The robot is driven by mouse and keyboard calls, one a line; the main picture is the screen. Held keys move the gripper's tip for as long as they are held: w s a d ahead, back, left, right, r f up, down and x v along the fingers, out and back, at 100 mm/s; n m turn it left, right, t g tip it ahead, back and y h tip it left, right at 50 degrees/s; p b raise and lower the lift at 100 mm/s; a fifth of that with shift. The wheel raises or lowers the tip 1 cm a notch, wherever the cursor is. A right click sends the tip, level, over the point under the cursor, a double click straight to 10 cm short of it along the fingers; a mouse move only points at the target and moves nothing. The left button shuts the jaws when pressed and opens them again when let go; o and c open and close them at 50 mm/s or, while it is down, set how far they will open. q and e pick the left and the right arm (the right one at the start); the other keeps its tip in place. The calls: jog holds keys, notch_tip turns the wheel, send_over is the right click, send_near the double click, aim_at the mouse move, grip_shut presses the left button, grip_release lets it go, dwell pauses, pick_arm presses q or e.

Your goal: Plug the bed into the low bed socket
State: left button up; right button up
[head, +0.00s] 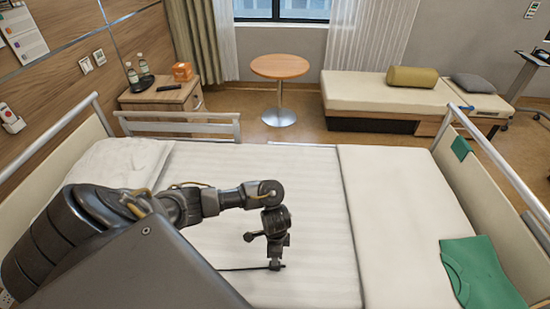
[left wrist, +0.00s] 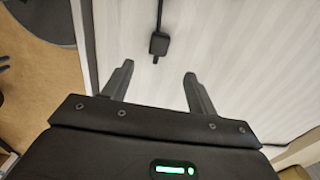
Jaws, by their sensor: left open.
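A black plug (head: 276,265) lies on the white bed (head: 315,225), its dark cord (head: 240,269) running left. In the left wrist view the plug (left wrist: 159,44) is just beyond my fingertips, roughly centred between them, with the cord leading away. My left gripper (head: 268,239) hangs over the bed close to the plug; in the left wrist view its fingers (left wrist: 160,78) are apart with nothing between them. A small pale wall plate (head: 5,298), perhaps a socket, is cut off at the lower left of the head view. My right gripper is not in view.
Bed rails (head: 180,123) edge the mattress, and a pillow (head: 122,162) lies at its left end. A green cloth (head: 480,270) lies at the right. A bedside cabinet (head: 160,98), round table (head: 280,67) and couch (head: 400,92) stand beyond.

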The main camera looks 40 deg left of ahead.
pick_arm(q)
notch_tip(320, 180, down, 4)
jog(key=shift+f+b, duration=0.15)
jog(key=shift+b, duration=0.55)
jog(key=shift+f, duration=0.2)
jog(key=f+b, duration=0.1)
jog(key=f, duration=0.3)
jog(key=shift+s+f, duration=0.15)
jog(key=shift+s, duration=0.05)
jog(key=shift+f, duration=0.5)
jog(key=c, duration=1)
